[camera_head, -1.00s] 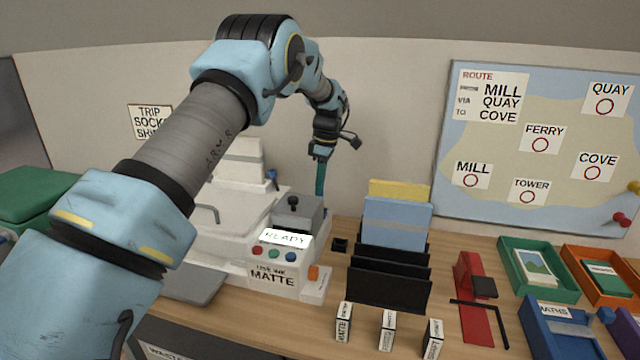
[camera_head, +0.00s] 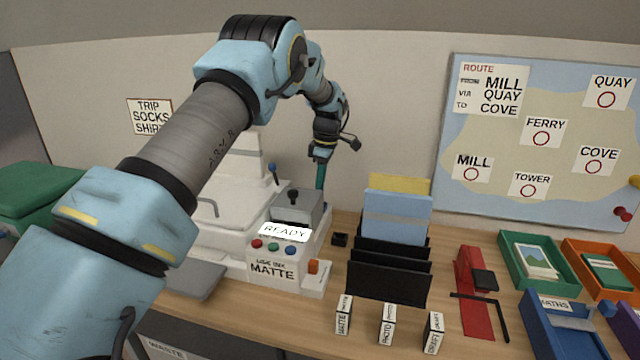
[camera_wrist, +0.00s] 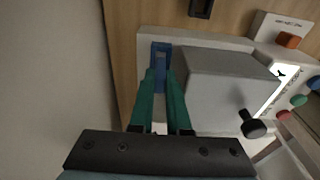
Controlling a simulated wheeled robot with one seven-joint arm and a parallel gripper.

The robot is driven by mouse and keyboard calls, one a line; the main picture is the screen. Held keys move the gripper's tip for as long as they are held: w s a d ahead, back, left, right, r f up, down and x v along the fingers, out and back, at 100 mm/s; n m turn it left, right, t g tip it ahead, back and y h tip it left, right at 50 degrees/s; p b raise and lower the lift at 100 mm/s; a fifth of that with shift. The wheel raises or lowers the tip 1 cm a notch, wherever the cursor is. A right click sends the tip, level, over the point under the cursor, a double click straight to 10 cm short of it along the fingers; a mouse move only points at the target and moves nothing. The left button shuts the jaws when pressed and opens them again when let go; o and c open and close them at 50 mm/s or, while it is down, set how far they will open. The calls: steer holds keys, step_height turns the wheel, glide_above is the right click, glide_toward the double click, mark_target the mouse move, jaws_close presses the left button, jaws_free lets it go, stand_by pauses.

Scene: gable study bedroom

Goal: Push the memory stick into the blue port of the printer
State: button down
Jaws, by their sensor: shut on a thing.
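The printer (camera_head: 276,269) is white, with a READY screen and a MATTE label. A grey box (camera_wrist: 225,85) stands on it. The wrist view shows a blue rectangular frame (camera_wrist: 160,46), apparently the blue port, on the white deck beside that box. My gripper (camera_wrist: 159,76) has its teal fingertips right over this blue part. In the head view my gripper (camera_head: 320,186) points down behind the grey box, tips partly hidden. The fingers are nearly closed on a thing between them. The memory stick itself cannot be made out clearly, nor whether it touches the port.
The grey box with its black knob (camera_wrist: 252,125) is close beside my fingers. A small black block (camera_head: 340,240) lies on the desk right of the printer. A black file rack (camera_head: 388,286) stands further right. The wall is close behind my gripper.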

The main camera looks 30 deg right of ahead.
steer(key=shift+f, duration=0.45)
steer(key=c, duration=0.8)
jaws_free()
step_height(320, 180, up, 11)
steer(key=b, duration=0.2)
steer(key=shift+s+d+f, duration=0.15)
steer(key=shift+s+d, duration=0.25)
steer(key=shift+d, duration=0.05)
